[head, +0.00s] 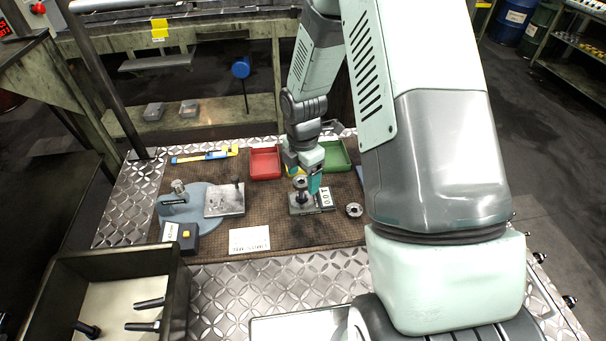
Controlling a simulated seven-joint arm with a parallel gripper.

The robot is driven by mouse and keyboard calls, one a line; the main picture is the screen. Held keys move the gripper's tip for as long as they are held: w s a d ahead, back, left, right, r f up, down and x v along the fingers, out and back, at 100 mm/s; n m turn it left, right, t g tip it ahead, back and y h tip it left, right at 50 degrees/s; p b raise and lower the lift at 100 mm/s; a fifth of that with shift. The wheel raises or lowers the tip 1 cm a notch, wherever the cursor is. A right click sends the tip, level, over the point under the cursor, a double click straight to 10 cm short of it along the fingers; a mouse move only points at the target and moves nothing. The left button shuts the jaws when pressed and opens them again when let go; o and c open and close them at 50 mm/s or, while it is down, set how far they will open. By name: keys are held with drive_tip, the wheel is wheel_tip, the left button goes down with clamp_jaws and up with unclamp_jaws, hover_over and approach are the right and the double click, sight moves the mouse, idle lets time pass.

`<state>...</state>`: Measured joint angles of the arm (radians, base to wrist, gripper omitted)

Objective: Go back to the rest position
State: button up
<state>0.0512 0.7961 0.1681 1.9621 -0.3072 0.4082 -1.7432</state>
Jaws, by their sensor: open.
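My gripper (303,178) is low over the right half of the brown mat (215,238), pointing down, with its jaws open. A teal finger shows on its right side; the other finger is partly hidden. Right under it stands a small grey device (300,207) with an upright round metal part and a white display that seems to read "0.0T". I cannot tell whether the fingers touch that part. My arm comes down from the upper right and hides the table's right side.
A red tray (265,163) and a green tray (336,156) lie behind the gripper. A metal ring (354,210) lies to its right. A blue round base (187,206) and a metal plate (224,200) are left. A bin (108,262) at front left holds bolts.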

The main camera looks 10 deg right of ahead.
drive_tip(key=shift+r, duration=2.9)
drive_tip(key=shift+r, duration=0.2)
drive_tip(key=s+d+r+m+t, duration=0.1)
drive_tip(key=s+r+m, duration=0.15)
drive_tip(key=r, duration=0.35)
drive_tip(key=s+d+r+m+t+h, duration=0.1)
drive_tip(key=s+r+m, duration=0.1)
drive_tip(key=r+m, duration=0.35)
drive_tip(key=s+d+r+m+t, duration=0.1)
drive_tip(key=s+r+m, duration=0.15)
drive_tip(key=r, duration=0.55)
drive_tip(key=s+r+m+t, duration=0.1)
drive_tip(key=s+r+m, duration=0.3)
drive_tip(key=s+m, duration=0.2)
drive_tip(key=s+r+m+t+y, duration=0.1)
drive_tip(key=s+r+m, duration=0.4)
drive_tip(key=s, duration=0.6)
drive_tip(key=shift+r+m+t, duration=0.2)
drive_tip(key=shift+m+t, duration=0.1)
drive_tip(key=shift+m, duration=0.75)
drive_tip(key=shift+d, duration=0.1)
